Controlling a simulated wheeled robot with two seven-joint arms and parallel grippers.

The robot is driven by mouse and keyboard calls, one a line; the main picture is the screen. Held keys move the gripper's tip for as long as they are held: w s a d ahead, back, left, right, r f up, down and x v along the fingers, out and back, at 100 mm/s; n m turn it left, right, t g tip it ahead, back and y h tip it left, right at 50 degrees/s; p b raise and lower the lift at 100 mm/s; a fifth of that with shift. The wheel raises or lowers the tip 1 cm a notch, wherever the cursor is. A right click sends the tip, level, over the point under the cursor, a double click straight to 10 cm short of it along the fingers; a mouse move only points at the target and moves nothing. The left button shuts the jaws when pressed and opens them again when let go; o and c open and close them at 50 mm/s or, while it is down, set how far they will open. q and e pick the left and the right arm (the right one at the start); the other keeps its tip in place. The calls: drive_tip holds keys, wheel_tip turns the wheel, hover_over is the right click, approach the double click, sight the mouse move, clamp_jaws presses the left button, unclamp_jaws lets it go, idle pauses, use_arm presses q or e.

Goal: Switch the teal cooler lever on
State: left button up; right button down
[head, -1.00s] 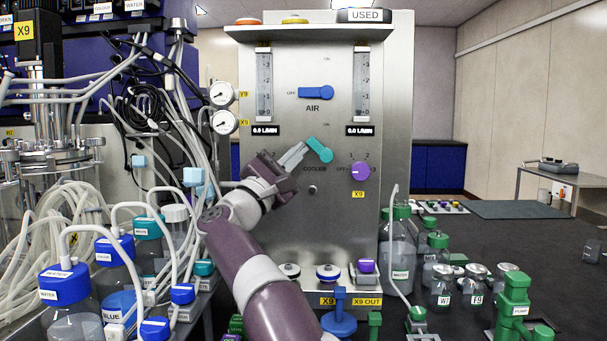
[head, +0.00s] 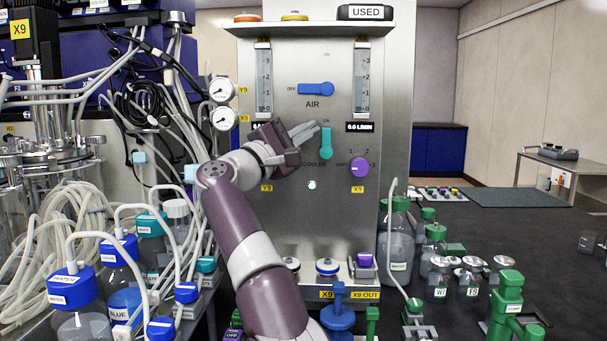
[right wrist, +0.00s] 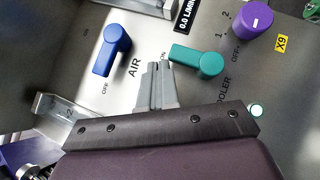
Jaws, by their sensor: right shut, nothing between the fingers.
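The teal cooler lever (head: 326,143) is on the steel panel, upright, with its handle end up toward the ON mark. It also shows in the right wrist view (right wrist: 196,61), its handle end toward the ON label. My right gripper (head: 314,128) is shut and empty, its fingertips just left of the lever's upper end. In the right wrist view the shut fingertips (right wrist: 157,66) are close to the lever's handle end; I cannot tell whether they touch. A small lamp (head: 312,185) below the lever glows pale. My left gripper is not in view.
The blue AIR lever (head: 316,89) is above, pointing left to OFF. A purple knob (head: 360,168) is at the lower right. Two flow tubes flank the levers. Tubing and blue-capped bottles crowd the left; green-capped bottles (head: 397,240) stand at the right.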

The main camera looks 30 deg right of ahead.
drive_tip(key=shift+r, duration=0.2)
idle(0.5)
drive_tip(key=shift+s, duration=0.1)
drive_tip(key=b+v, duration=0.5)
drive_tip(key=v, duration=0.7)
drive_tip(key=shift+a+f, duration=0.3)
